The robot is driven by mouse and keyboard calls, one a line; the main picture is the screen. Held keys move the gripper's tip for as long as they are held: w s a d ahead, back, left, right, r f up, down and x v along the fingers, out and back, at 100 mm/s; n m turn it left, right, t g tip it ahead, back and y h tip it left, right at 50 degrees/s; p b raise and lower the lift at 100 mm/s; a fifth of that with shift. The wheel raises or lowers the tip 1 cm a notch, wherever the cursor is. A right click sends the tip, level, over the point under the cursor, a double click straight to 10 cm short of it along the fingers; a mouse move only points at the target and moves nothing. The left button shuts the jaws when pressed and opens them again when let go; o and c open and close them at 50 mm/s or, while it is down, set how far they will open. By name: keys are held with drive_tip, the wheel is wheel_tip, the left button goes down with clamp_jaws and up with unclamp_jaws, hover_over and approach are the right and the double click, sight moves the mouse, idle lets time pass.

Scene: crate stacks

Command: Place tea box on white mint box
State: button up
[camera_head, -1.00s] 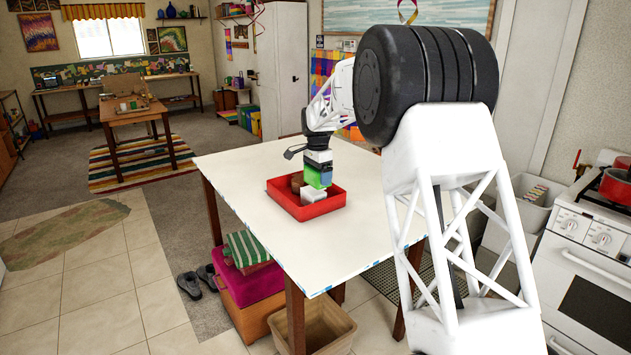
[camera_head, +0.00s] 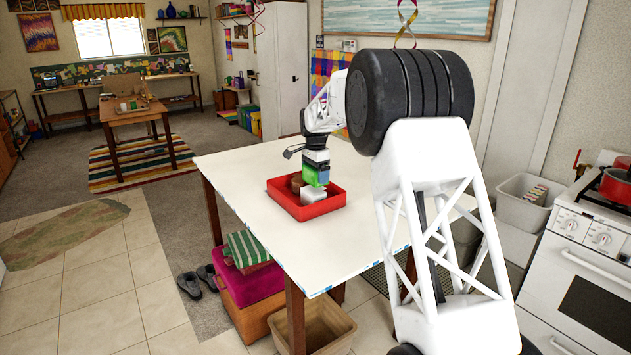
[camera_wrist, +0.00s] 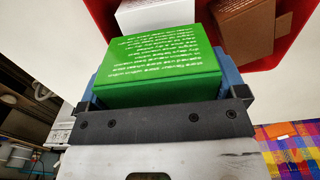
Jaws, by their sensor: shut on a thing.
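My gripper (camera_head: 316,170) is shut on a green box with white print, which I take to be the tea box (camera_head: 313,178). The tea box also fills the middle of the wrist view (camera_wrist: 160,62), between the blue-grey fingers. A white box, which I take to be the white mint box (camera_head: 314,194), lies in the red crate (camera_head: 306,213) on the table. In the wrist view the white box (camera_wrist: 155,14) shows beyond the tea box, partly cut off. The tea box is held over the crate; its gap to the white box is hard to tell.
A brown box (camera_head: 297,182) lies in the crate beside the white box, and it shows at the upper right of the wrist view (camera_wrist: 245,28). The crate's red walls stand around both boxes. The white table top (camera_head: 320,255) is otherwise bare.

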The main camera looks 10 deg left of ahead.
drive_tip(key=shift+f, duration=1.35)
drive_tip(key=shift+f, duration=0.1)
drive_tip(key=o, duration=0.7)
wheel_tip(320, 180, up, 12)
drive_tip(key=shift+r, duration=0.1)
idle(0.4)
